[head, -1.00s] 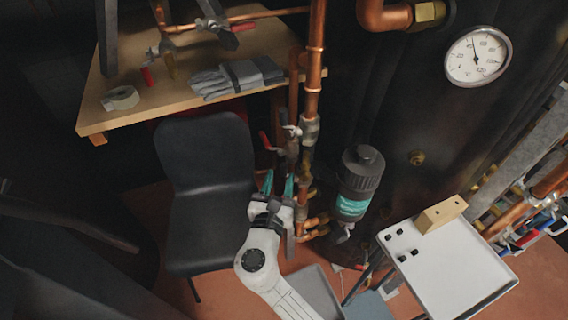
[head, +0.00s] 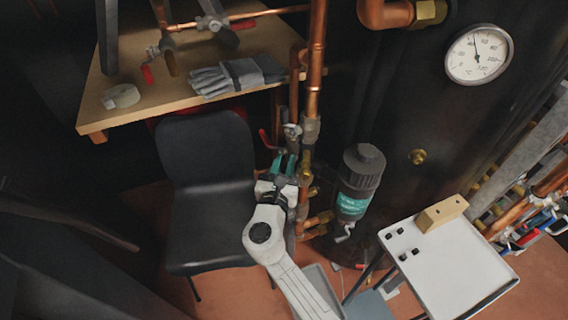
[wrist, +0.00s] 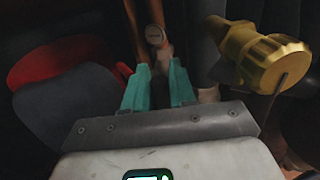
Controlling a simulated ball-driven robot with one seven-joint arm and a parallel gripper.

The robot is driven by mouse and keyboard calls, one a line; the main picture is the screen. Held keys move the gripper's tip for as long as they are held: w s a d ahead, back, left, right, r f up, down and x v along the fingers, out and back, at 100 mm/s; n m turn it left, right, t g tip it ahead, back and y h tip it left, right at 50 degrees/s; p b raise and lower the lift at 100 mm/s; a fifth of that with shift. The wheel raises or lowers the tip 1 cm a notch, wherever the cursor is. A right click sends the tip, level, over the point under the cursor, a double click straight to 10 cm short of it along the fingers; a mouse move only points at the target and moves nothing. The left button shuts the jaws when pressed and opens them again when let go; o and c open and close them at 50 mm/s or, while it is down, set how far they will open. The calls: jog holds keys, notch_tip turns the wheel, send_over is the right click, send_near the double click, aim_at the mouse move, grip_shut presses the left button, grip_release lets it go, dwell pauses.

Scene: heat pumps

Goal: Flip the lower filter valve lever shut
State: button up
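The filter (head: 356,185) is a dark cylinder with a teal label, right of the vertical copper pipe (head: 316,70). Brass and copper fittings (head: 318,220) join it low on its left. A red lever (head: 265,138) shows by the pipe valves above my gripper. I cannot make out the lower valve's lever for certain; my gripper and arm cover part of the pipework. My gripper (head: 285,163) is at the pipes, left of the filter. In the wrist view its teal fingers (wrist: 160,82) stand apart, with copper pipe and a round grey fitting (wrist: 155,36) beyond the gap.
A large brass fitting (wrist: 262,55) is close on the right in the wrist view. A black chair (head: 205,160) stands left of my arm. A wooden bench (head: 150,108) with gloves (head: 238,77) is behind. A white tray cart (head: 455,270) stands right.

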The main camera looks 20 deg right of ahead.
grip_shut()
jog(key=shift+f+b, duration=0.15)
jog(key=shift+b, duration=0.3)
